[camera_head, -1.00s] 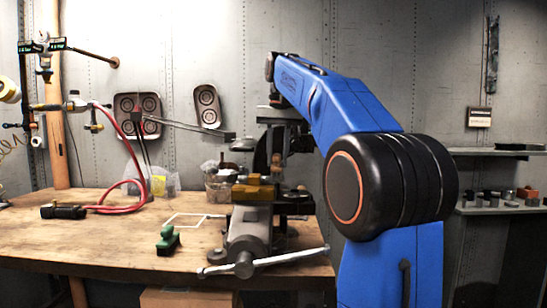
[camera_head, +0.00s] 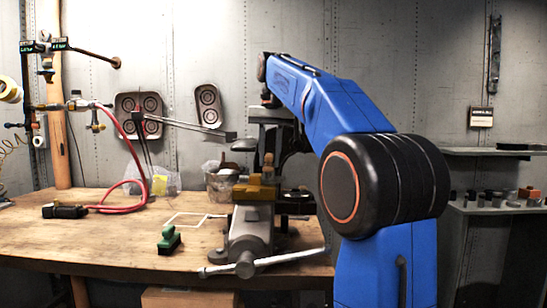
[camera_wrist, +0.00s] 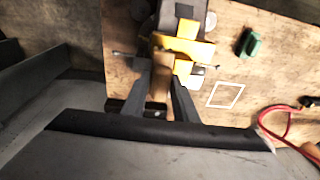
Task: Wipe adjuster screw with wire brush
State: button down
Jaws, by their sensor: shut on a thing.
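My gripper (camera_wrist: 160,75) is shut on a brown, wood-coloured piece (camera_wrist: 160,88), which I take for the wire brush. Its bristles cannot be made out. In the head view this piece (camera_head: 268,160) stands upright just above the vise, below my gripper (camera_head: 269,148). The grey vise (camera_head: 247,230) has yellow jaw blocks (camera_head: 253,191), which also show just beyond my fingertips in the wrist view (camera_wrist: 192,48). I cannot tell the adjuster screw apart; a thin dark rod (camera_wrist: 123,53) sticks out beside the jaws. Whether the brush touches anything there is unclear.
A green block with a dark base (camera_head: 168,241) stands left of the vise, near a white square outline (camera_head: 187,219) on the wooden bench (camera_head: 110,238). A red hose (camera_head: 128,183) and a glass jar (camera_head: 220,184) are farther back. The vise handle (camera_head: 296,257) juts out in front.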

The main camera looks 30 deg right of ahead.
dwell(0.3)
jog(key=shift+r, duration=2.95)
